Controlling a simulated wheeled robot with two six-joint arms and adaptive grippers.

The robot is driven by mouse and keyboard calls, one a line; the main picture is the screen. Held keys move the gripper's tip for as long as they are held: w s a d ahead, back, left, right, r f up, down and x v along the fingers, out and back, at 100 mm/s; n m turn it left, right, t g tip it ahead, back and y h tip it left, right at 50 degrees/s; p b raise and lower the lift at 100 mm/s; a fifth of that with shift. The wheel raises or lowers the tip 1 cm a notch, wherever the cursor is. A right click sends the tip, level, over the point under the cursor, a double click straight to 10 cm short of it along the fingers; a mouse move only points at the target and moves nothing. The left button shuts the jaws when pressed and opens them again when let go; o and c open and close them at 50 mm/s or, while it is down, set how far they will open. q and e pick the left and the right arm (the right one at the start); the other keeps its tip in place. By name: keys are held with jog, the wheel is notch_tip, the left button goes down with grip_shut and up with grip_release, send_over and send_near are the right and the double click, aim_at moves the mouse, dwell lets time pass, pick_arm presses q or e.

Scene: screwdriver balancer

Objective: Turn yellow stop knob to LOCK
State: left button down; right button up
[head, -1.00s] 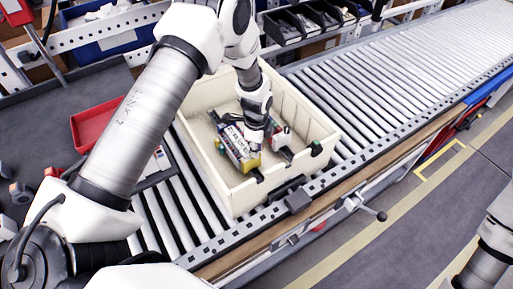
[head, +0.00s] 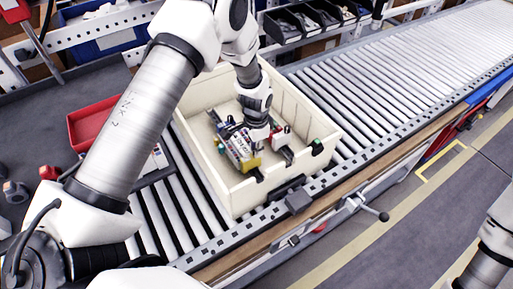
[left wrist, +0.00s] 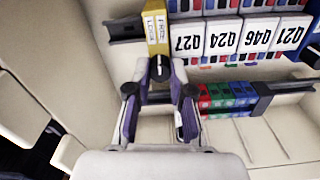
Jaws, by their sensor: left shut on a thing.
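The yellow stop block (left wrist: 156,28) carries the words FREE and LOCK and has a dark round knob with a pale mark (left wrist: 158,68) at its lower end in the left wrist view. In the head view its yellow end (head: 252,161) shows at the front of a row of labelled modules (head: 240,147) inside the cream bin. My left gripper (left wrist: 159,82) reaches down into the bin, its two fingers shut on the knob, one on each side. Which word the mark points to I cannot tell. My right gripper is out of view; only part of that arm shows.
The cream bin (head: 222,190) stands on a roller conveyor (head: 385,90), its walls close around my left gripper. Several red, green and blue terminals (left wrist: 225,97) sit on a rail beside the fingers. A red tray (head: 88,128) lies left of the bin.

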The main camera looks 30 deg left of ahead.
pick_arm(q)
jog(key=n, duration=0.4)
jog(key=shift+s+f+n, duration=0.2)
jog(key=shift+n, duration=0.1)
jog(key=n, duration=0.4)
jog(key=shift+n+b, duration=0.3)
jog(key=shift+n, duration=0.1)
jog(key=c, duration=1)
grip_release()
jog(key=shift+w, duration=0.1)
jog(key=shift+w+r, duration=0.1)
jog(key=shift+r, duration=0.45)
notch_tip(320, 180, up, 11)
jog(key=shift+a+f, duration=0.1)
